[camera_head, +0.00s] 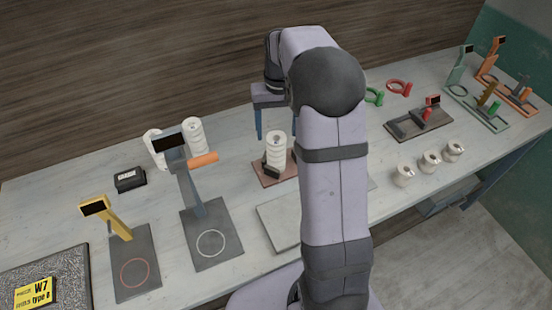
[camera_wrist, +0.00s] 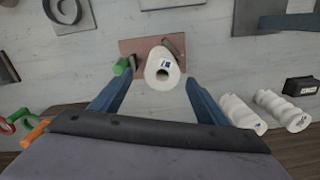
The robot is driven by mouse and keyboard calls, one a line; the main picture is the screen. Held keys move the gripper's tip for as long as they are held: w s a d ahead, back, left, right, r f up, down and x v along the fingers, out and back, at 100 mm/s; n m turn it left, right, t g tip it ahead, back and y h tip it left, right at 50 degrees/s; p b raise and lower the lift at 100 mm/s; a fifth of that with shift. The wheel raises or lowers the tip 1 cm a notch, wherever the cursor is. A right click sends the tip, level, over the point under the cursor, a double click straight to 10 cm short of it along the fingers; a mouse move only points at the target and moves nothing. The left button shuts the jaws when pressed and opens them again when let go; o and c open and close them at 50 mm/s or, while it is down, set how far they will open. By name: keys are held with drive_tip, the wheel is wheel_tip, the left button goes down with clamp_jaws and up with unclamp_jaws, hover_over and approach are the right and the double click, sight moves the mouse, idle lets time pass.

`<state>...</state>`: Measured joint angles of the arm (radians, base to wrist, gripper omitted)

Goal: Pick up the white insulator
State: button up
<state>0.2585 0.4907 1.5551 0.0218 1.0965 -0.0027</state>
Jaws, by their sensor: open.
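A white ribbed insulator (camera_head: 276,148) stands upright beside a dark block on a reddish-brown plate (camera_head: 262,173). In the wrist view this insulator (camera_wrist: 162,72) is seen end-on, with a dark hole and a small blue-and-white label, on the brown plate (camera_wrist: 130,46). My gripper (camera_wrist: 158,79) is open, its blue fingers spread to the left and right of the insulator in that view, with no contact visible. In the head view my gripper (camera_head: 276,132) is at the insulator's upper end, partly hidden by my arm. Two more white ribbed insulators (camera_head: 194,138) (camera_head: 153,148) stand at the left.
A grey stand with a dark display (camera_head: 193,185) and a yellow stand (camera_head: 118,220) are at the left, near a black box (camera_head: 130,179). Several small white pieces (camera_head: 430,162) sit at the right.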

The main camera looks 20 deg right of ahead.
sight(277, 136)
drive_tip(key=shift+d+f, duration=0.1)
drive_tip(key=shift+f, duration=0.35)
drive_tip(key=shift+f+p, duration=0.4)
drive_tip(key=shift+f, duration=0.65)
drive_tip(key=shift+s+a+f+p, duration=0.2)
drive_tip(key=shift+f+p, duration=0.4)
drive_tip(key=shift+f, duration=0.35)
drive_tip(key=shift+s+a+f+p, duration=0.15)
drive_tip(key=shift+f+p, duration=0.4)
drive_tip(key=shift+f, duration=0.35)
drive_tip(key=shift+w+f, duration=0.1)
drive_tip(key=shift+f, duration=0.65)
drive_tip(key=c, duration=1.5)
drive_tip(key=shift+w, duration=0.1)
drive_tip(key=shift+c, duration=0.4)
drive_tip(key=shift+r, duration=0.2)
